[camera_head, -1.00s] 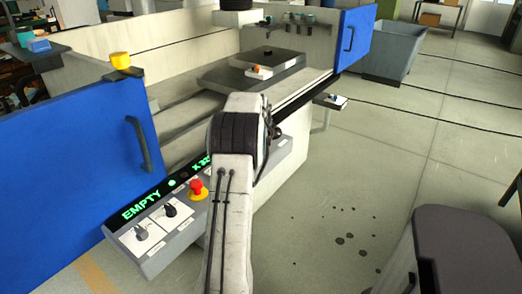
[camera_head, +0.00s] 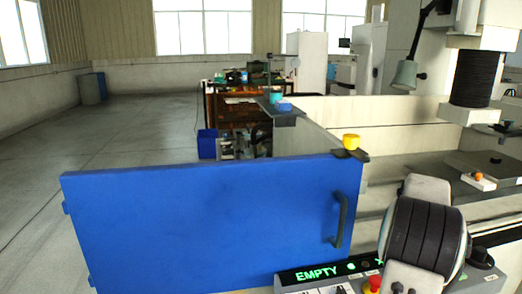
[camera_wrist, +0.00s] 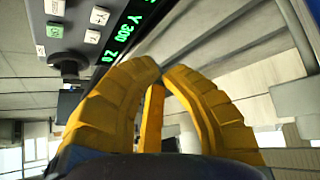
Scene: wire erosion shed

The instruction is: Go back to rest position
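My arm shows at the lower right in the head view, in front of the machine's control panel (camera_head: 320,277), whose display reads EMPTY. My gripper is out of sight there, hidden behind or beyond the arm. The panel with green digits and square buttons (camera_wrist: 55,30) shows past the fingers at the upper left.
A blue machine door (camera_head: 210,220) with a dark handle stands left of my arm. A yellow knob (camera_head: 351,142) tops the machine wall. A small block with an orange knob (camera_head: 478,178) lies on the machine bed. Open floor (camera_head: 90,170) lies at the left.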

